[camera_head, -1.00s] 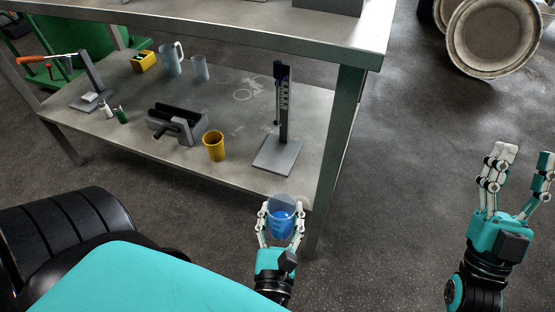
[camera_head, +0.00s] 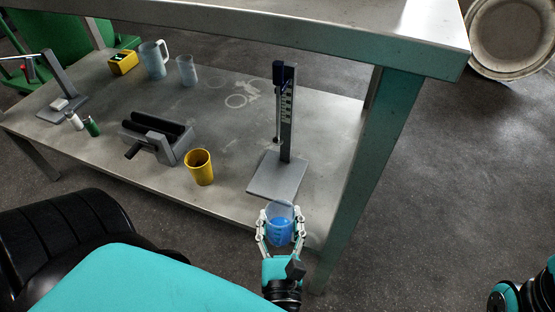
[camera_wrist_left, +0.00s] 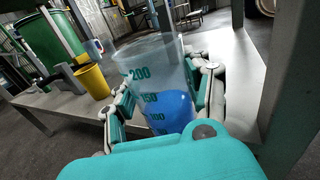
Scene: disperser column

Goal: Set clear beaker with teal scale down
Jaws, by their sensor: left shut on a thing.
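The clear beaker (camera_head: 280,226) with blue liquid is held between the fingers of my left gripper (camera_head: 280,232), near the front edge of the lower shelf. In the left wrist view the beaker (camera_wrist_left: 150,75) shows teal marks 200, 150 and 100, with blue liquid low inside and its body slightly tilted in the picture. The left gripper's fingers (camera_wrist_left: 165,95) wrap both sides of it. The disperser column stand (camera_head: 285,120) rises just behind the beaker; its flat grey base (camera_head: 277,177) is bare. My right gripper is out of view; only part of that arm shows at the lower right.
The lower shelf (camera_head: 225,115) holds a yellow cup (camera_head: 200,167), a grey vise (camera_head: 157,138), a pitcher (camera_head: 153,60), a translucent cup (camera_head: 187,70) and small bottles (camera_head: 91,126). The table leg (camera_head: 372,165) stands right of the gripper. The upper tabletop (camera_head: 300,35) overhangs.

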